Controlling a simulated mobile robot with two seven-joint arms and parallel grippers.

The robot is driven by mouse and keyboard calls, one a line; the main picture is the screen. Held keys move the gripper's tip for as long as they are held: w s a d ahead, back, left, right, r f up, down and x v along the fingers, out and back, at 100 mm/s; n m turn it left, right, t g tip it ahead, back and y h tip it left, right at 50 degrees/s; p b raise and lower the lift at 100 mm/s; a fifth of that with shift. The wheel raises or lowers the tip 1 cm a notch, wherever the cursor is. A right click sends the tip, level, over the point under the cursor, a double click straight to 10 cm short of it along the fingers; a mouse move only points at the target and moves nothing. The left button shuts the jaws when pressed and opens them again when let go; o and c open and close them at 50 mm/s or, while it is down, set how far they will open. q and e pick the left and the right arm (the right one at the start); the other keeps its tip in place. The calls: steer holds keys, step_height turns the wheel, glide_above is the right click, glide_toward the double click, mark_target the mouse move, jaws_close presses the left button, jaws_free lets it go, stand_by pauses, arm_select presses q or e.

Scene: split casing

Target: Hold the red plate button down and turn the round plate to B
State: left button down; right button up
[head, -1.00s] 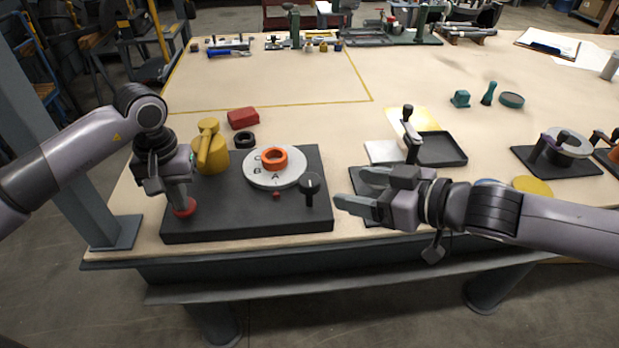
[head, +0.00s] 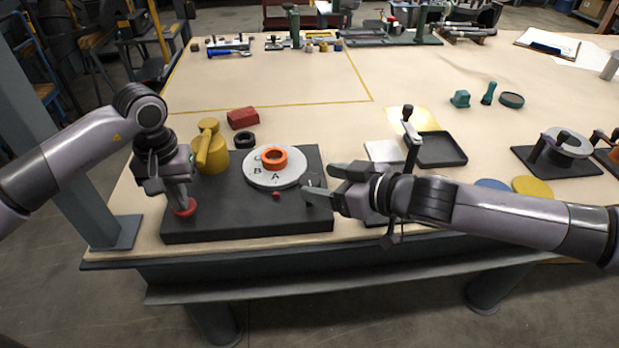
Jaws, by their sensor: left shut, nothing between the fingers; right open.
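The round plate (head: 262,179) is a light disc with letters and an orange ring (head: 274,158) on top. It sits on a dark base (head: 240,220). The letter A faces the front, close to a small red mark (head: 277,196), with B to its left. The red plate button (head: 187,211) is at the base's front left. My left gripper (head: 181,203) is shut and points down onto the button; how far the button is down I cannot tell. My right gripper (head: 316,188) is open at the black knob (head: 312,180) on the base's right, partly hiding it.
A yellow lever part (head: 210,150) stands on the base's back left. A black tray (head: 441,149) lies right, behind my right arm.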

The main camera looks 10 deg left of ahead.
mark_target(310, 180)
steer(key=shift+x, duration=2.2)
steer(key=shift+s, duration=0.1)
steer(key=c, duration=1)
